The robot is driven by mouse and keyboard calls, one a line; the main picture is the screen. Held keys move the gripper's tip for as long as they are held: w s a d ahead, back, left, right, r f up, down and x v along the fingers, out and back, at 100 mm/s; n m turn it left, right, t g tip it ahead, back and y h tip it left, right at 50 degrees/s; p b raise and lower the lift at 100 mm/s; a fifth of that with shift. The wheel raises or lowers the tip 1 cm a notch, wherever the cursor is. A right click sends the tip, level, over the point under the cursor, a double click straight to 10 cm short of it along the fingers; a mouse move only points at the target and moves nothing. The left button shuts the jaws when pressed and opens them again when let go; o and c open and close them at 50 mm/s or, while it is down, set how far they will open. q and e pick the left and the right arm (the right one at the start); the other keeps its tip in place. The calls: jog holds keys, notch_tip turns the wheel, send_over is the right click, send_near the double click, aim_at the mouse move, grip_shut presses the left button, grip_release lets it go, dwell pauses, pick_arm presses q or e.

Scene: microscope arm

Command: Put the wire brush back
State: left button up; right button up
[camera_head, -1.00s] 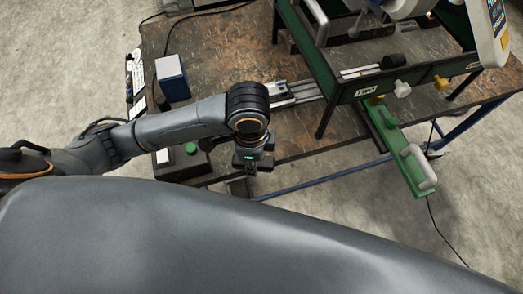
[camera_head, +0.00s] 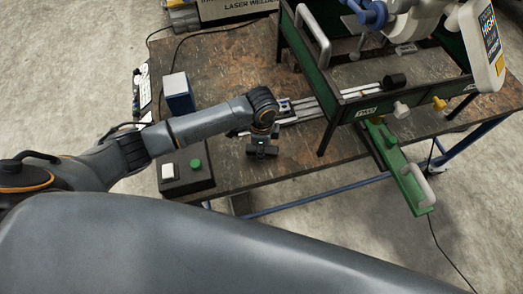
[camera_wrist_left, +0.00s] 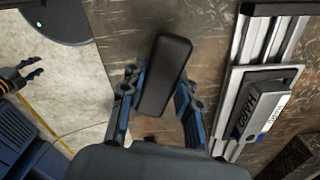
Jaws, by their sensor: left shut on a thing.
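A long black block (camera_wrist_left: 165,75), which looks like the wire brush, sits between the blue-jointed fingers of my left gripper (camera_wrist_left: 157,88) in the left wrist view. The gripper is shut on it. Its underside and any bristles are hidden. In the head view my left gripper (camera_head: 262,150) is above the front part of the worn table (camera_head: 235,165), and its fingers are hard to make out. A black gripper with an orange band, which looks like my right gripper (camera_wrist_left: 36,70), shows at the left edge of the wrist view with its fingers apart, empty.
A metal rail (camera_head: 305,108) with a labelled block (camera_wrist_left: 265,110) lies right of the gripper. A green frame (camera_head: 350,100) stands at the right. A button box (camera_head: 186,180) and a blue box (camera_head: 178,95) are at the left.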

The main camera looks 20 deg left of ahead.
pick_arm(q)
jog(key=shift+s+f, duration=0.1)
jog(key=shift+f, duration=0.9)
jog(key=shift+f, duration=0.15)
jog(key=o, duration=1)
notch_tip(320, 180, up, 12)
jog(key=shift+r+b, duration=0.2)
jog(key=shift+b, duration=0.4)
